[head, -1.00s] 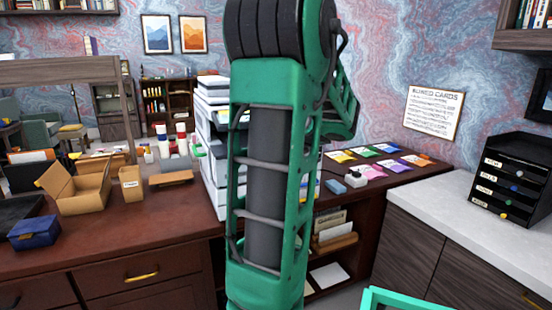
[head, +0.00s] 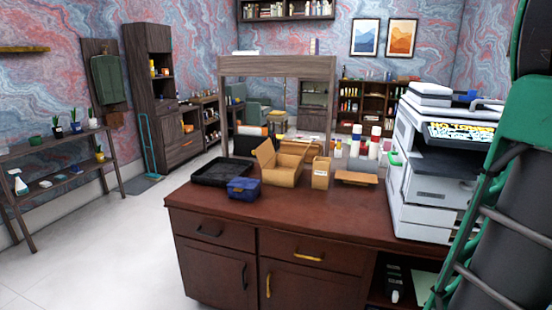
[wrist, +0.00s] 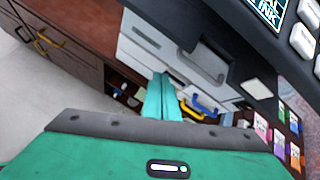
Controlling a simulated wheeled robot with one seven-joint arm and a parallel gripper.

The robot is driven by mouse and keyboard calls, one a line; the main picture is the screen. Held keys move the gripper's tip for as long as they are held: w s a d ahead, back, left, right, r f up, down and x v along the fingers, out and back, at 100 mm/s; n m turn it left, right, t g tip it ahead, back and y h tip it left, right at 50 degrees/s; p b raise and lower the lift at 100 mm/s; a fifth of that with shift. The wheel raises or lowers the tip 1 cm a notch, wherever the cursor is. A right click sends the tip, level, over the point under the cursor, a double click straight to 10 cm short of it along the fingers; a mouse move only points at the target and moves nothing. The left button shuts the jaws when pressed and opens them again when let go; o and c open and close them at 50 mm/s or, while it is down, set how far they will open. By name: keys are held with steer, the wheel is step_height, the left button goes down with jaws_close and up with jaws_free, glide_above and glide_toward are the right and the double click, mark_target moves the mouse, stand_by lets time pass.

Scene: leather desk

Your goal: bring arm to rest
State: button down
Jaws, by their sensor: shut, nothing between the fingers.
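My gripper (wrist: 161,97) shows in the wrist view as two teal fingers lying together, shut and empty. They point away from the green wrist housing at the bottom of that view, toward the front of the desk and printer. In the head view my green arm stands upright along the right edge, in front of part of the printer; my gripper is not seen there. The brown desk (head: 290,215) runs across the middle of the head view. The white printer (head: 428,185) stands on it at the right and also shows in the wrist view (wrist: 170,45).
On the desk are a black tray (head: 222,172), a blue box (head: 244,189), an open cardboard box (head: 282,165) and several small bottles. A plant shelf (head: 60,160) stands at far left. The pale floor (head: 110,250) left of the desk is clear.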

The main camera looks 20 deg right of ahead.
steer(key=w+a+f+n+g+y, duration=0.2)
steer(key=a+f+n, duration=0.2)
steer(key=a+n, duration=0.5)
steer(key=w+a+f+n+g+y, duration=0.1)
steer(key=w+a+f+n+y, duration=0.15)
steer(key=a+n, duration=0.6)
steer(key=s+a+f+n+g, duration=0.2)
steer(key=s+a+n, duration=0.3)
steer(key=a+n, duration=0.2)
steer(key=s+a+f+n+g+y, duration=0.1)
steer(key=s+a+f+n+g, duration=0.2)
steer(key=s+a+n, duration=0.2)
steer(key=a+n, duration=0.2)
steer(key=a, duration=0.2)
steer(key=shift+a, duration=0.25)
